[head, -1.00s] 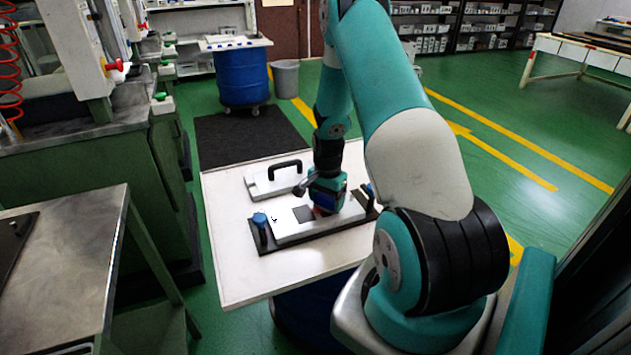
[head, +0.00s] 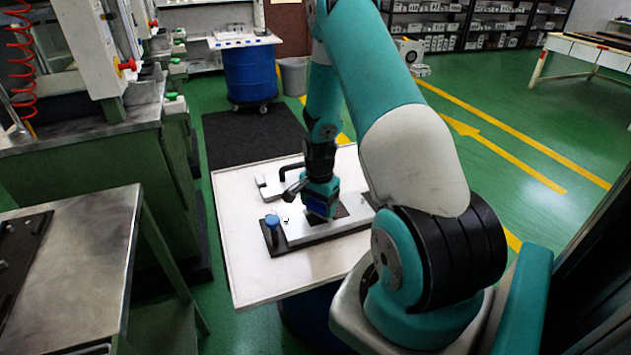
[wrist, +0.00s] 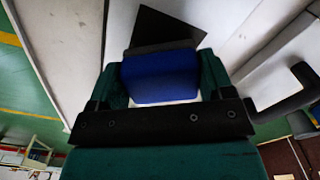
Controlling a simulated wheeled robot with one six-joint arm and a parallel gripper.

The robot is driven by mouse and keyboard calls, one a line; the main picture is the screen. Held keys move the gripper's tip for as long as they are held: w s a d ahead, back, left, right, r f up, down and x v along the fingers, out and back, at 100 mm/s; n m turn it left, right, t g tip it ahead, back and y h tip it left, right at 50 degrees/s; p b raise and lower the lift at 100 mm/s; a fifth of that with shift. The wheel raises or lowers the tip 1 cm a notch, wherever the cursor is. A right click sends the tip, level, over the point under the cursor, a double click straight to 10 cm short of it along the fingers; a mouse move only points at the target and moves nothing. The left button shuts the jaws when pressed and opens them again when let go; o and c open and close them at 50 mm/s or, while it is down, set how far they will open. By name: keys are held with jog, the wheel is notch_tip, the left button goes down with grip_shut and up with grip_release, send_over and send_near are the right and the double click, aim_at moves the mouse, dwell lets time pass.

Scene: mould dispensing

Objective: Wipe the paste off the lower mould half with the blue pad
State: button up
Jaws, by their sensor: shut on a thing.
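My gripper (head: 320,212) is shut on the blue pad (wrist: 160,78), which sits between its two teal fingers in the wrist view. It is low over the lower mould half (head: 298,232), a pale metal block on a dark base plate (head: 290,249). The pad covers part of a dark square patch (wrist: 165,25) on the mould's top face. I cannot tell whether the pad touches the face. A dark area (head: 343,211) shows right of my gripper in the head view. I cannot make out paste as such; the surface under the pad is hidden.
A blue-capped post (head: 272,222) stands at the left end of the base plate. A pale block with a black handle (head: 290,170) lies behind the mould; a black handle also shows in the wrist view (wrist: 285,98). The white tabletop (head: 250,285) is clear at front left.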

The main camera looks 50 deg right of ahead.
aim_at(318, 202)
jog(key=shift+r, duration=0.95)
jog(key=shift+w+a+r+p, duration=0.1)
jog(key=shift+a+r+p, duration=0.15)
jog(key=shift+p, duration=0.3)
jog(key=shift+r+p, duration=1.7)
jog(key=shift+r, duration=0.65)
jog(key=shift+d, duration=0.1)
